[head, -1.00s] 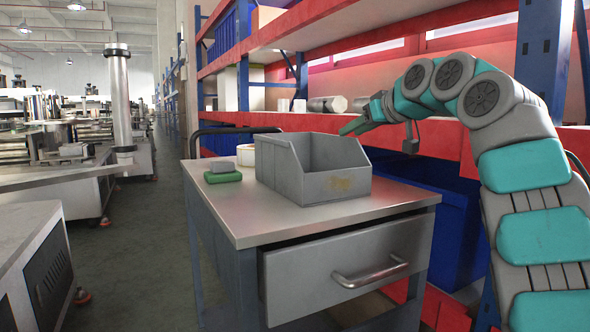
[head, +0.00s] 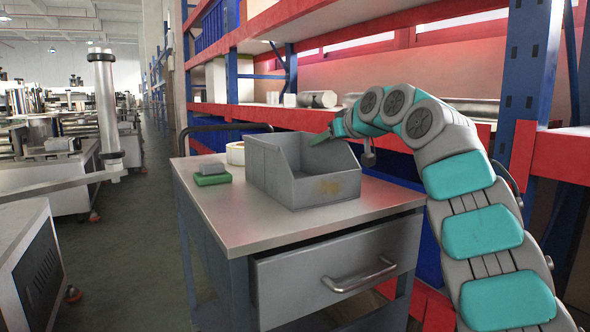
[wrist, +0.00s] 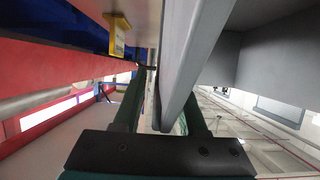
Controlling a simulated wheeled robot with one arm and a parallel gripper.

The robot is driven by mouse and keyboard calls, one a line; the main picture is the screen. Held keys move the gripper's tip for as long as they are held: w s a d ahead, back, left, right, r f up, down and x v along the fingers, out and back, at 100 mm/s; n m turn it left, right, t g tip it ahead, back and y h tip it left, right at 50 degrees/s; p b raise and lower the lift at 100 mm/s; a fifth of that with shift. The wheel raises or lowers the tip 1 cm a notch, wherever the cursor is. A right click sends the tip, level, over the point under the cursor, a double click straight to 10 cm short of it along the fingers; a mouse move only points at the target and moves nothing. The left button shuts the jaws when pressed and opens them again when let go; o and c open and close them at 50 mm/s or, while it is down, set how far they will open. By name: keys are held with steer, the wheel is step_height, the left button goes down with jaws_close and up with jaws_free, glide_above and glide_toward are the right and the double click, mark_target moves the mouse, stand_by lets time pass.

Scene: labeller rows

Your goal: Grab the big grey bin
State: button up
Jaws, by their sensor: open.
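The big grey bin (head: 325,190) stands upright on the metal top of a drawer cart, with its low front facing the drawer side. My gripper (head: 320,139) is at the bin's right rear rim in the head view, its fingers pointing left. In the wrist view the bin's wall (wrist: 188,60) runs between the two dark fingers of my open gripper (wrist: 163,85), one on each side. I cannot tell whether either finger touches the wall. The inside of the bin looks empty where it shows.
On the cart top (head: 235,225), a green block with a grey piece on it (head: 212,175) lies left of the bin, and a pale roll (head: 236,153) lies behind. A red and blue shelf rack (head: 440,130) stands close behind and right. The cart's front top is clear.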

jaws_close()
stand_by(1.3)
